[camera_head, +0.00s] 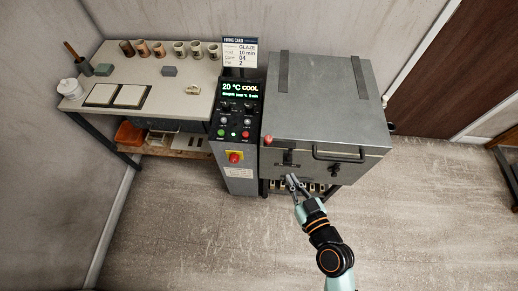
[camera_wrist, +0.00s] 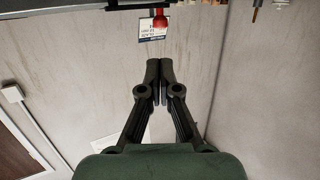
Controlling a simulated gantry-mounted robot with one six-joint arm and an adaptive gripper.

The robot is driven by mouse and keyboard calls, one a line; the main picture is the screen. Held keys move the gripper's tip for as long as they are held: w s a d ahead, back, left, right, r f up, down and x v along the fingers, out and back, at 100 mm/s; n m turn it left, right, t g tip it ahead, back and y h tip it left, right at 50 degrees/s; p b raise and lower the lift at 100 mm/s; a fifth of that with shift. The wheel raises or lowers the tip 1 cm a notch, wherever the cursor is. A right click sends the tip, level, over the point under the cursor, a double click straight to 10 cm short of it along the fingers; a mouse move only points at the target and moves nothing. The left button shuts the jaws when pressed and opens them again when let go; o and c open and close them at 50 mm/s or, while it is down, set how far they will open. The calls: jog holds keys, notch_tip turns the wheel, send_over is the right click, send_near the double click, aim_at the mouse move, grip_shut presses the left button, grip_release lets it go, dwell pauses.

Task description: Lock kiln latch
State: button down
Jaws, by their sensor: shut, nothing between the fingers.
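The kiln (camera_head: 325,105) is a grey metal box with its lid down, right of the control column. A latch (camera_head: 287,158) with dark metal parts is on its front, left of the black lid handle (camera_head: 338,154). A red knob (camera_head: 268,140) shows at the kiln's front left corner. A red knob also shows in the wrist view (camera_wrist: 160,20), beyond my fingertips. My gripper (camera_head: 291,180) is shut and empty, in front of and just below the latch. Its closed fingers show in the wrist view (camera_wrist: 159,68). I cannot tell whether they touch the latch.
The control column (camera_head: 236,125) has a lit display reading 20 °C COOL and a red stop button (camera_head: 235,157). A firing card (camera_head: 240,52) stands behind it. A worktable (camera_head: 180,92) with pots and tiles is at left. The floor in front is clear.

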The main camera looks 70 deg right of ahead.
aim_at(270, 142)
jog(key=p+x, duration=0.2)
jog(key=x, duration=1.2)
jog(key=shift+d+p, duration=0.1)
jog(key=shift+p, duration=0.2)
